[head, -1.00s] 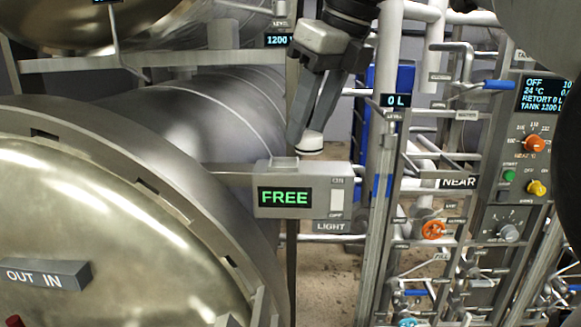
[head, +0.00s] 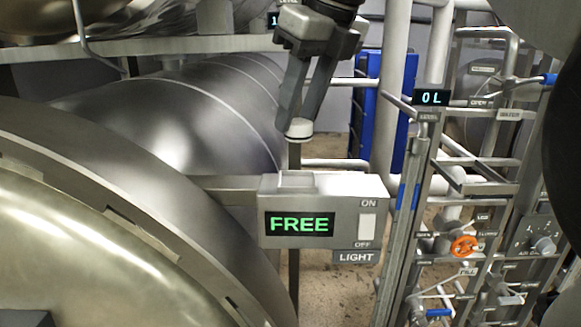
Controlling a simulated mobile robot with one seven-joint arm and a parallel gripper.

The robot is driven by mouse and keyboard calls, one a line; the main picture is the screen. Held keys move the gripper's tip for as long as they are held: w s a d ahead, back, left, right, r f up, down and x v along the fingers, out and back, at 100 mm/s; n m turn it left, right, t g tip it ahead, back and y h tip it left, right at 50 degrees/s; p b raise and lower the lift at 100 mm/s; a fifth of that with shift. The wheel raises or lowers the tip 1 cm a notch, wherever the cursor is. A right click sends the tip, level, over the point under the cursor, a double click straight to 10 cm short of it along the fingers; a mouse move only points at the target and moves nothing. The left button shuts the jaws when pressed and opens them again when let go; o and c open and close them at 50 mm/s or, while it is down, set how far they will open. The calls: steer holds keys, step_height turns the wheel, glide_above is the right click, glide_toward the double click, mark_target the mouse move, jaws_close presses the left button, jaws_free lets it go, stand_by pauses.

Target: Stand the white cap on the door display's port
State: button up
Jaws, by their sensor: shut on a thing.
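The white cap (head: 299,128) is between the fingertips of my gripper (head: 298,121), which is shut on it. The cap is upright, with a dark lower edge. The door display (head: 276,240) is a grey box reading FREE in green, with a light switch (head: 367,224) on its right. A raised grey block, which looks like the port (head: 296,180), stands on the display's top left. In the picture the cap is just above this block, with a visible gap. I cannot tell whether it lines up in depth.
The large round retort door (head: 90,260) fills the lower left. Right of the display stand pipes, valves and a post with a "0 L" readout (head: 431,97). A blue panel (head: 400,110) is behind. The space directly above the display is open.

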mark_target(302, 122)
steer(key=f, duration=0.3)
steer(key=shift+s+f, duration=0.1)
steer(key=shift+s, duration=0.1)
steer(key=shift+f+b, duration=0.5)
steer(key=shift+f, duration=1.85)
steer(key=shift+f, duration=0.1)
steer(key=o, duration=1.1)
steer(key=shift+w, duration=0.1)
